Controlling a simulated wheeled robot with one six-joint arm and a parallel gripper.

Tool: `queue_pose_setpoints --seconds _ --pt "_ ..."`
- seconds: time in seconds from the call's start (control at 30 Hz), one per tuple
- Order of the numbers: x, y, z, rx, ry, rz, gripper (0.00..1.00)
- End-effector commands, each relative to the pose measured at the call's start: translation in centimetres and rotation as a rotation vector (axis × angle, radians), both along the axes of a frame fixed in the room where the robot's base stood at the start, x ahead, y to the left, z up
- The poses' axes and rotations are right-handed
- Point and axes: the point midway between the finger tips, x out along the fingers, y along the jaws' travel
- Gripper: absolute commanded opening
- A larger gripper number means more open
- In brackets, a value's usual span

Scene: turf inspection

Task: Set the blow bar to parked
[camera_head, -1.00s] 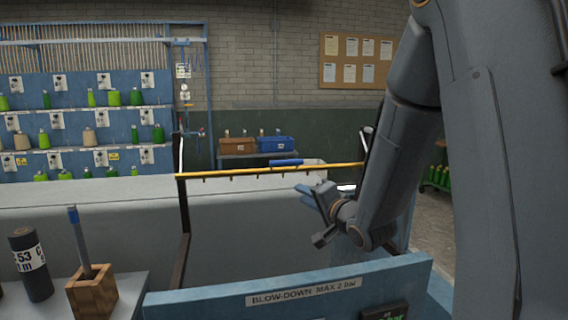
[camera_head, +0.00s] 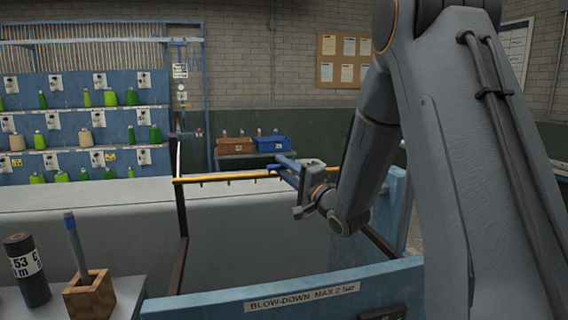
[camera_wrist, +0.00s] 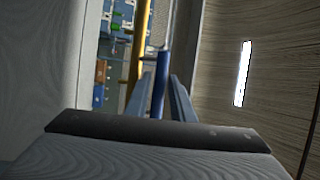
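The blow bar is a thin yellow rail (camera_head: 225,177) on dark uprights across a pale trough in the head view. It has a blue grip (camera_head: 274,167), partly hidden behind my gripper (camera_head: 284,162). In the wrist view the blue grip (camera_wrist: 161,85) runs between the two blue fingers of my gripper (camera_wrist: 160,78), and the yellow rail (camera_wrist: 136,60) passes just left of it. The fingers stand apart, with a gap visible beside the grip; I cannot tell whether either one touches it.
A blue front panel (camera_head: 210,310) with a "BLOW-DOWN MAX 2 bar" label (camera_head: 302,297) stands nearest. A wooden block (camera_head: 90,294) and a black cylinder (camera_head: 28,270) sit at lower left. Brown and blue bins (camera_head: 272,144) and a rack of green cones (camera_head: 80,110) are behind.

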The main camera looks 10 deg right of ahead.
Motion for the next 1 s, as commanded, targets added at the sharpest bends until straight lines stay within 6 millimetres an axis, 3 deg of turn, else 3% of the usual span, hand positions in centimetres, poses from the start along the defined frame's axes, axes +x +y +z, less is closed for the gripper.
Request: queue_pose_setpoints --seconds 0.3,0.47,1.0 --pt "0.35 0.08 0.1 -0.001 0.0 -0.001 0.22" --pt "0.34 0.05 0.11 0.0 -0.001 -0.002 0.0" --pt "-0.05 0.02 1.04 0.0 -0.004 -0.002 0.0"
